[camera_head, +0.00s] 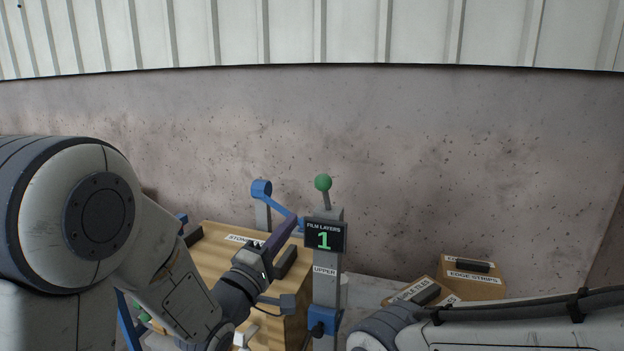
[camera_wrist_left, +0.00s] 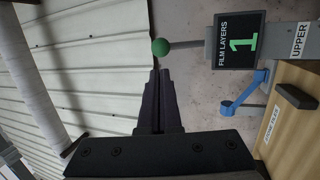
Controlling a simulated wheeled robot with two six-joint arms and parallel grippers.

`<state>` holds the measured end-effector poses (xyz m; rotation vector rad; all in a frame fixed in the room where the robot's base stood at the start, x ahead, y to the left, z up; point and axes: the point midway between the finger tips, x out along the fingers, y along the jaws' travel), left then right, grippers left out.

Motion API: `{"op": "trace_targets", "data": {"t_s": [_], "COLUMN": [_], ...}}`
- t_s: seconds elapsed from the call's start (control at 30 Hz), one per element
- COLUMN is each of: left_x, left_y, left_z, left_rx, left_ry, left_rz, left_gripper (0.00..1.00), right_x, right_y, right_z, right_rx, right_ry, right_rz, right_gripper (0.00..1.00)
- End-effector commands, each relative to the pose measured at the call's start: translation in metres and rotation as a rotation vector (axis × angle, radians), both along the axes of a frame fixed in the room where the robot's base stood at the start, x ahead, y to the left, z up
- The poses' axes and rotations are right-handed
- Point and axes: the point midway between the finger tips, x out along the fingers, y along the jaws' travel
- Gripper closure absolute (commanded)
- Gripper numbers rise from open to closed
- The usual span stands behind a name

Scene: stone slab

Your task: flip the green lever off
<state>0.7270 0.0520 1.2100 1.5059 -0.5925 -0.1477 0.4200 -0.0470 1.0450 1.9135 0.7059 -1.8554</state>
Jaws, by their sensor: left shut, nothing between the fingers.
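The green lever has a green ball knob (camera_head: 323,182) on a short rod, standing nearly upright atop a grey post. In the left wrist view the green knob (camera_wrist_left: 160,47) lies just beyond my fingertips, at the end of its grey rod. My left gripper (camera_head: 292,221) is shut and empty, its dark fingers pointing up and right, below and left of the knob. In the left wrist view the closed left fingers (camera_wrist_left: 158,74) appear apart from the knob, though the depth gap is hard to judge. My right gripper is not in view.
The post carries a display (camera_head: 325,237) reading "FILM LAYERS 1" and an "UPPER" label. A blue arm (camera_head: 262,188) stands behind a wooden crate (camera_head: 215,258). Small labelled boxes (camera_head: 480,285) sit at right, behind my right arm. A concrete wall is behind.

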Motion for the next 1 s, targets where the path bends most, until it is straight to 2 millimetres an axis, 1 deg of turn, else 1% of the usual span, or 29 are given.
{"op": "trace_targets", "data": {"t_s": [0.03, 0.2, 0.3, 0.43, 0.63, 1.0], "left_x": [0.011, 0.042, 0.058, 0.074, 0.085, 0.086], "left_y": [-0.007, -0.023, -0.032, -0.040, -0.046, -0.047], "left_z": [0.006, 0.017, 0.022, 0.026, 0.027, 0.027], "left_rx": [0.000, 0.000, -0.001, -0.001, 0.000, 0.000], "left_ry": [-0.001, -0.002, -0.002, 0.000, -0.001, 0.000], "left_rz": [-0.004, -0.002, -0.003, -0.001, -0.002, -0.002], "left_gripper": [1.00, 1.00, 1.00, 1.00, 1.00, 1.00], "right_x": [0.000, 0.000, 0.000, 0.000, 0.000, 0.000], "right_y": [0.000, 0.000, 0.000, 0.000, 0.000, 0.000], "right_z": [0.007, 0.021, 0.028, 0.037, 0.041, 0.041], "right_rx": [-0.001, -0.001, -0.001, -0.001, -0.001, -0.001], "right_ry": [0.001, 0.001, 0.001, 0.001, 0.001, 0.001], "right_rz": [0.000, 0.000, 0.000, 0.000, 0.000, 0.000], "right_gripper": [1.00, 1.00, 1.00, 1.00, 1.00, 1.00]}}
